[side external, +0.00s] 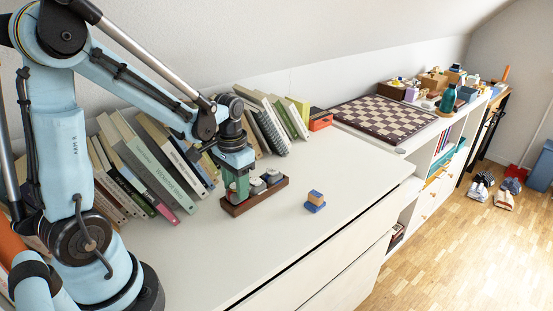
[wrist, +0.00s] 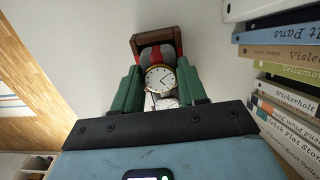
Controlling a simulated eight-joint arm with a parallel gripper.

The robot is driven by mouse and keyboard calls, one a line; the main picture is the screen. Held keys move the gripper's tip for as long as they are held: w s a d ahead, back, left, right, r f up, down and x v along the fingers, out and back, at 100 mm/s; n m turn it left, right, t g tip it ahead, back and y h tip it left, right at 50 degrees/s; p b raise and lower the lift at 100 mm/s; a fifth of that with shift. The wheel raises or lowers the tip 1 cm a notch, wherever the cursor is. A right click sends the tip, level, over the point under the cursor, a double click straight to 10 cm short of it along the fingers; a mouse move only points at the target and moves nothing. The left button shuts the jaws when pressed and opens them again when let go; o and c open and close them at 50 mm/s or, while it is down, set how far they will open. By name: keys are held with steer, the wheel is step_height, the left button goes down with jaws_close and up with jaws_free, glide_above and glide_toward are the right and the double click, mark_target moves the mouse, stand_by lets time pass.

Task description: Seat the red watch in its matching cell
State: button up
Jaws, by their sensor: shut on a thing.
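A watch (wrist: 160,79) with a white dial, gold rim and red strap on a grey cushion sits between the green fingers of my gripper (wrist: 157,70) in the wrist view. The fingers are shut on it. In the side view my gripper (side external: 237,188) points down at the left end of a dark brown wooden watch tray (side external: 262,200); its rim also shows in the wrist view (wrist: 154,37). Two other cushioned watches, one nearer the gripper (side external: 257,186) and one farther right (side external: 272,176), sit in the tray. The fingers hide the red watch's underside and its cell.
A row of leaning books (side external: 160,165) stands behind and left of the tray, close to my arm. A small orange and blue block stack (side external: 315,202) stands to the right. A chessboard (side external: 385,118) lies farther back. The white top is clear in front of the tray.

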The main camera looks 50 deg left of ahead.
steer(key=shift+f, duration=0.65)
steer(key=shift+f, duration=0.3)
steer(key=shift+f, duration=0.3)
steer(key=o, duration=1.1)
steer(key=shift+c, duration=0.2)
step_height(320, 180, up, 13)
steer(key=s+d+t, duration=0.1)
steer(key=d+t, duration=0.1)
steer(key=d, duration=0.1)
steer(key=s+d+t, duration=0.1)
steer(key=d+t, duration=0.1)
steer(key=d, duration=0.1)
steer(key=s+d+f+m+t, duration=0.1)
steer(key=d+t, duration=0.2)
steer(key=d, duration=0.1)
